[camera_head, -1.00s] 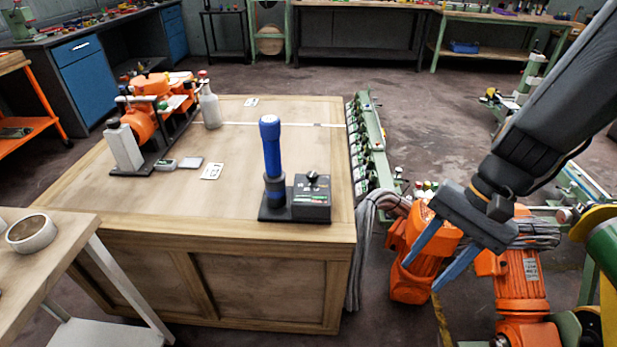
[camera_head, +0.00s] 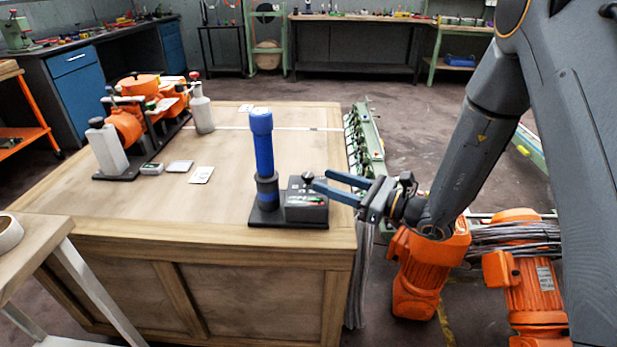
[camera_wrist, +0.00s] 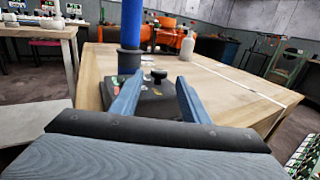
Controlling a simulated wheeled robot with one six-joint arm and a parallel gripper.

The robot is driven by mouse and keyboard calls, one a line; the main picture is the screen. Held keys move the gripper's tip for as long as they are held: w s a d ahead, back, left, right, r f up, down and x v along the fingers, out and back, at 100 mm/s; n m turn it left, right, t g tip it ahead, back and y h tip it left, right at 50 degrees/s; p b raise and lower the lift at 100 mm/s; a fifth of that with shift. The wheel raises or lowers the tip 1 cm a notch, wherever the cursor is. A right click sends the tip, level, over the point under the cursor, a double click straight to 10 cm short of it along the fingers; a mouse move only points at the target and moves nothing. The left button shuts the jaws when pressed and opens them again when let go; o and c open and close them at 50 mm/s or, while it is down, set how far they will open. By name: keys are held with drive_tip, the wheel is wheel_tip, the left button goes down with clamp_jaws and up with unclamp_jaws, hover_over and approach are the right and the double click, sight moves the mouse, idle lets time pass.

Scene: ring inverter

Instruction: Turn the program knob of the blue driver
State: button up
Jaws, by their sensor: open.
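The blue driver (camera_head: 262,150) stands upright in a dark holder near the front right of the wooden workbench (camera_head: 225,208). Beside its foot is a black control box (camera_head: 303,212) with a small black program knob on top. The knob (camera_wrist: 159,76) shows clearly in the wrist view, between and beyond my fingers. My gripper (camera_head: 318,182) is open and empty, with its blue fingers over the box from the right. In the wrist view, my gripper (camera_wrist: 157,92) points toward the box and knob. In the head view, the fingertips lie close to the knob; contact cannot be told.
An orange machine (camera_head: 130,118) and a grey bottle (camera_head: 202,112) stand at the bench's far left. Flat cards (camera_head: 201,175) lie mid-bench. Orange motors (camera_head: 418,270) stand on the floor right of the bench. The bench top behind the driver is mostly clear.

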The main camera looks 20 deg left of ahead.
sight(313, 177)
drive_tip(key=x, duration=0.6)
drive_tip(key=shift+a, duration=0.35)
drive_tip(key=c, duration=1)
